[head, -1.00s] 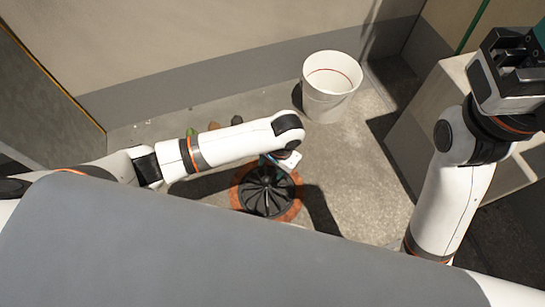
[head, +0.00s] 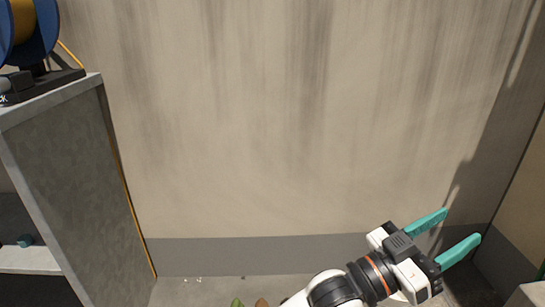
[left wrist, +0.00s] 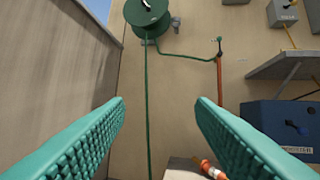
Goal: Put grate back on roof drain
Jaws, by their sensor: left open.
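The grate and the roof drain are in neither view now. My left gripper (head: 462,226) is at the lower right of the head view, raised in front of the wall. Its two teal fingers are spread apart, with nothing between them. In the left wrist view the same fingers (left wrist: 160,108) stand wide apart, with only the wall and fittings behind them. My right gripper is not in view.
A streaked beige wall (head: 300,120) fills the head view. A grey cabinet (head: 60,170) stands left, with a blue reel (head: 35,35) on top. Leaves (head: 238,302) lie at the bottom edge. The wrist view shows a green hose reel (left wrist: 147,14) and blue box (left wrist: 275,122).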

